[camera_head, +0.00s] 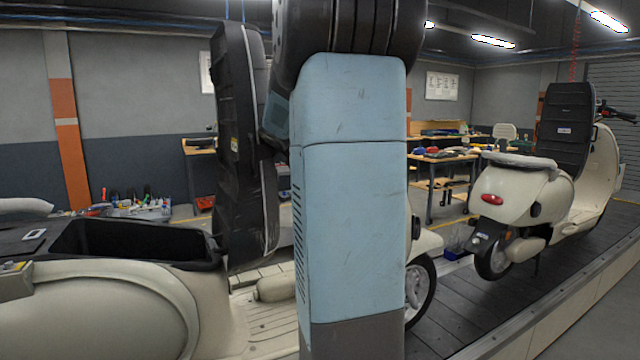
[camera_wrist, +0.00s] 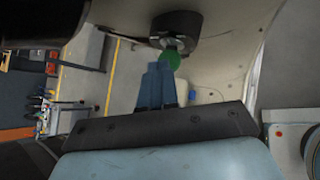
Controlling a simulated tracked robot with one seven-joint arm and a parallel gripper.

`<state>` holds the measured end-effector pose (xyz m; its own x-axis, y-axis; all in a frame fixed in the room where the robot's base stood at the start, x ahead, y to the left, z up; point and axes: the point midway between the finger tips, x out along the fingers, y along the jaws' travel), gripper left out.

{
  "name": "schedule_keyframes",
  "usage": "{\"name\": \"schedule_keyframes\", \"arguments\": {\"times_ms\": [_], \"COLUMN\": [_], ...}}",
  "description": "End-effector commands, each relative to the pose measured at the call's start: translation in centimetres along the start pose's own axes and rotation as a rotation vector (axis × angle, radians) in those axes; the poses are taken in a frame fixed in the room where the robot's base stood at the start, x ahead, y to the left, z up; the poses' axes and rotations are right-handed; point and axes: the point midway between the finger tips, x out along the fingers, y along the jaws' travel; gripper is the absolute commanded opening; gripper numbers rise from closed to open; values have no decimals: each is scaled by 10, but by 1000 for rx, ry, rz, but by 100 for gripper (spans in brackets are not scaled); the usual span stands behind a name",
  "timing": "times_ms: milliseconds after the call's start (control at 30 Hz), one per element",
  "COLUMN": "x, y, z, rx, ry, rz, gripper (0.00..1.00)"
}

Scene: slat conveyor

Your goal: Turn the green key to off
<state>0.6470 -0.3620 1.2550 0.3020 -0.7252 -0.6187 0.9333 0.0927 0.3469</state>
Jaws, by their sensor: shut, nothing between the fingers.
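The green key (camera_wrist: 172,59) shows in the wrist view, sticking out of a round black lock housing (camera_wrist: 176,32) on the cream scooter body. My gripper (camera_wrist: 158,66) has its two blue fingers shut together and empty, with their tips just beside the key at its lower left. I cannot tell whether the tips touch the key. The key's slot is hard to read. In the head view my blue arm hides the middle of the near cream scooter (camera_head: 120,310), and neither the key nor my gripper shows there.
The near scooter's black seat (camera_head: 240,150) stands raised over its open storage well (camera_head: 135,245). A second cream scooter (camera_head: 525,195) stands on the dark slat conveyor (camera_head: 500,305) at the right. Workbenches (camera_head: 445,157) stand behind. The wrist view shows open floor (camera_wrist: 123,75) left of the lock.

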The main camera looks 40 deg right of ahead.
Motion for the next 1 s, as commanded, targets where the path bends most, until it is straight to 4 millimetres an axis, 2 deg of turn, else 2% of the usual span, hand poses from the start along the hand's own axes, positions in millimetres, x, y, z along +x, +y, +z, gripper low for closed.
{"name": "schedule_keyframes", "arguments": {"times_ms": [1000], "x": [-50], "y": [1], "z": [6], "rx": [1], "ry": [-2], "rz": [2], "gripper": [0]}}
